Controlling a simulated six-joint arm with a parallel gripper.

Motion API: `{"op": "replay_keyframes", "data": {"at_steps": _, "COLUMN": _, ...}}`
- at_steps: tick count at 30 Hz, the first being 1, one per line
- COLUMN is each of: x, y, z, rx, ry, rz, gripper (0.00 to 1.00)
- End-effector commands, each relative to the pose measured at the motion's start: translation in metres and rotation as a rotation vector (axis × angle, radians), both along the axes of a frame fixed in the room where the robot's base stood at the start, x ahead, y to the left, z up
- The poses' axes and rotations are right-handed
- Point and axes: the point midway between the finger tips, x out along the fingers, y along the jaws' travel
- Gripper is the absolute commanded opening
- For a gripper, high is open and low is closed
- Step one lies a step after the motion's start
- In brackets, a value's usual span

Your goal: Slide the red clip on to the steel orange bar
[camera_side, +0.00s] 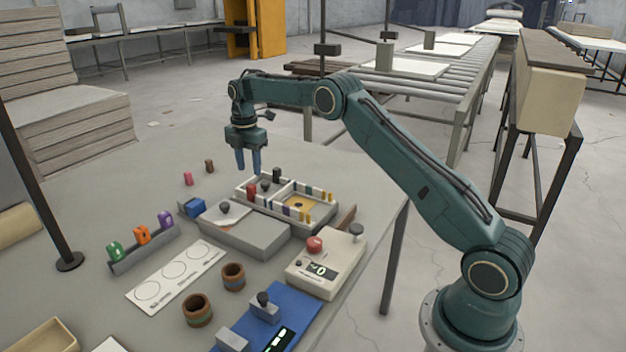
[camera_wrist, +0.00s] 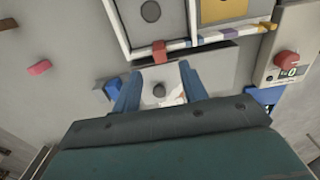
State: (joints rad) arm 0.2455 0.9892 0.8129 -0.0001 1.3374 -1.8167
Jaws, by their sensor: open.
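A small red clip (camera_side: 251,192) sits on the near wall of the white divided tray (camera_side: 262,203). In the wrist view the red clip (camera_wrist: 159,52) shows on that wall, just beyond my fingertips. My gripper (camera_side: 248,173) points down, open and empty, above the tray area. In the wrist view its two blue fingers (camera_wrist: 157,78) stand apart, with a grey box and its dark knob visible between them. I cannot tell which part is the steel orange bar. An orange piece (camera_side: 141,235) stands in a grey rack between a green and a purple one.
A pink block (camera_side: 188,179) and a brown block (camera_side: 209,166) lie on open table at the left. The grey box (camera_side: 262,236), a beige device (camera_side: 326,265) with a red button, two brown cups (camera_side: 197,309) and a blue fixture (camera_side: 290,304) crowd the near side.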

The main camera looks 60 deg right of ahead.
Motion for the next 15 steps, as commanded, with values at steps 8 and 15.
{"op": "replay_keyframes", "data": {"at_steps": 8, "x": 0.001, "y": 0.0, "z": 0.046, "rx": -0.001, "ry": -0.004, "rz": 0.001, "gripper": 0.43}}
{"op": "replay_keyframes", "data": {"at_steps": 15, "x": 0.0, "y": 0.001, "z": 0.064, "rx": -0.001, "ry": -0.003, "rz": 0.001, "gripper": 0.43}}
